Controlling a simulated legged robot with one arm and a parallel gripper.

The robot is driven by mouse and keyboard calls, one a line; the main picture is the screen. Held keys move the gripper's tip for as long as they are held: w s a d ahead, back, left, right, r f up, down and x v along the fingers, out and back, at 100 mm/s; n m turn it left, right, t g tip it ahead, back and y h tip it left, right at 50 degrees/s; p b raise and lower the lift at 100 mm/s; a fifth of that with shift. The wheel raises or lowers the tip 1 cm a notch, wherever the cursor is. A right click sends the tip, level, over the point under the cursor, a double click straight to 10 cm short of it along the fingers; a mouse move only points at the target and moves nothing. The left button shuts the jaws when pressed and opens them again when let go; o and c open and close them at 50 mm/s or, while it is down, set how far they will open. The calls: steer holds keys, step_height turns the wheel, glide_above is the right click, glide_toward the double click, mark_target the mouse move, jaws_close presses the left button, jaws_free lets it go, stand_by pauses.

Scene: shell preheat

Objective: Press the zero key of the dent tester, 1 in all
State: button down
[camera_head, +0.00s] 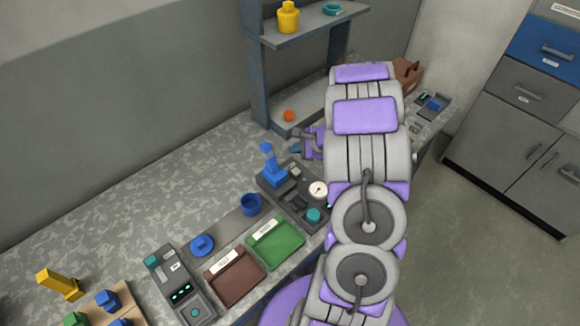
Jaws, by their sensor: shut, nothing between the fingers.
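The dent tester seems to be the dark grey unit (284,204) on the bench, with a blue upright post (272,166), a round white dial (318,189) and a teal round key (313,215) at its near right corner. I cannot read any label on that key, so I cannot tell whether it is the zero key. My gripper (297,141) is shut and empty, beyond and above the far right side of this unit, apart from the teal key. My arm partly hides the gripper and covers the bench to the right.
A green tray (290,252), brown tray (258,284), blue cup (251,204) and blue knobbed piece (202,245) lie nearby. Another grey device (178,290) has displays and a teal button. A shelf (313,22) stands behind. Bare bench (130,215) lies left.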

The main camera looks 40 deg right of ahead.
steer(key=shift+d+f, duration=0.3)
steer(key=shift+d, duration=0.45)
steer(key=shift+a, duration=0.15)
steer(key=b, duration=0.5)
glide_above(298, 173)
step_height(298, 173, down, 8)
steer(key=shift+w, duration=0.15)
steer(key=shift+f+b, duration=0.4)
steer(key=shift+b, duration=0.15)
steer(key=shift+f+b, duration=0.75)
steer(key=shift+f, duration=0.05)
stand_by(1.7)
steer(key=shift+r, duration=0.1)
steer(key=shift+r+p, duration=0.45)
steer(key=shift+r, duration=0.35)
